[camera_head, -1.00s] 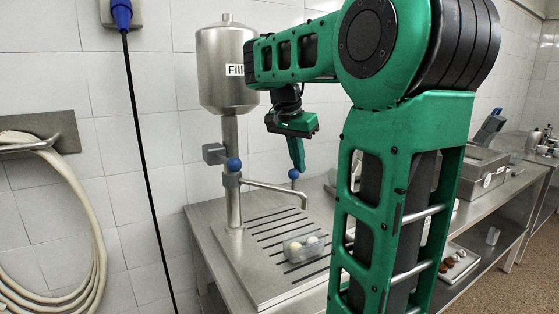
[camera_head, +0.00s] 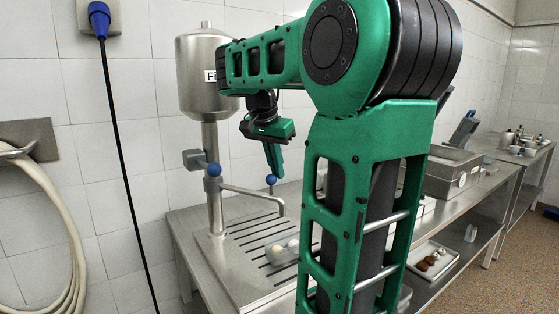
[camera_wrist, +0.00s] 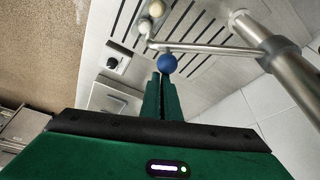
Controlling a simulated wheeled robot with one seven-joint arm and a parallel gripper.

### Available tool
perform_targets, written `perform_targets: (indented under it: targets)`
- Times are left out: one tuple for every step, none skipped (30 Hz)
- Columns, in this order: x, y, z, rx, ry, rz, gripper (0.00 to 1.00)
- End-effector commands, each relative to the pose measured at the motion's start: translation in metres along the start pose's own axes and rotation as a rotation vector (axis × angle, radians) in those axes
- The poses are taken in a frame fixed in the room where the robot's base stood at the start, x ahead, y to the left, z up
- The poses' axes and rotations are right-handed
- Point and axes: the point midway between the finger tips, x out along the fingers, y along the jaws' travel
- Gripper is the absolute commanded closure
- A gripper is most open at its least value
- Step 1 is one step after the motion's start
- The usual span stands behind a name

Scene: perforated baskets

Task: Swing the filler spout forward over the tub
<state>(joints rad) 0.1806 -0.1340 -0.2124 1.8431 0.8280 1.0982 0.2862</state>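The steel filler (camera_head: 202,75) stands on a column at the back left of the table. Its thin bent spout (camera_head: 250,195) sticks out from the column to the right, with a blue ball knob (camera_head: 271,180) on top. The clear tub (camera_head: 283,252) holding pale round pieces sits on the slotted drain plate, near the spout's outlet. My gripper (camera_head: 278,174) points down at the knob. In the wrist view, its fingers (camera_wrist: 160,77) are together and the knob (camera_wrist: 167,63) shows whole just past their tips. I cannot tell whether they touch. The spout (camera_wrist: 205,49) runs behind the knob.
A steel box (camera_head: 450,172) stands on the table at right, and a tray (camera_head: 432,262) of brown pieces is on the lower shelf. A hose (camera_head: 70,245) and a black cable (camera_head: 120,150) hang on the left wall.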

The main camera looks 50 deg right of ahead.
Motion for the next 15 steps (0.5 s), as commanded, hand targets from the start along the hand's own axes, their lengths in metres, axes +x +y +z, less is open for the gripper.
perform_targets:
  targets:
    - [0.001,-0.002,0.007,-0.016,-0.018,0.004,1.0]
    - [0.002,-0.002,0.005,-0.017,-0.018,0.004,1.0]
    - [0.002,-0.002,0.001,-0.016,-0.017,0.004,1.0]
    - [0.003,-0.002,-0.003,-0.015,-0.016,0.004,1.0]
    - [0.004,-0.001,-0.007,-0.013,-0.015,0.004,1.0]
    - [0.005,0.0,-0.014,-0.01,-0.012,0.003,1.0]
    - [0.006,0.0,-0.018,-0.009,-0.011,0.002,1.0]
    - [0.007,0.001,-0.023,-0.008,-0.01,0.002,1.0]
    - [0.008,0.001,-0.03,-0.006,-0.007,0.002,1.0]
    - [0.009,0.002,-0.035,-0.006,-0.006,0.002,1.0]
    - [0.007,0.001,-0.038,-0.007,-0.004,0.0,1.0]
    - [-0.001,0.0,-0.037,-0.007,-0.002,-0.002,1.0]
    - [-0.006,0.0,-0.038,-0.006,-0.001,-0.002,1.0]
    - [-0.011,0.0,-0.038,-0.006,-0.001,-0.002,1.0]
    - [-0.017,0.0,-0.038,-0.004,-0.002,-0.003,1.0]
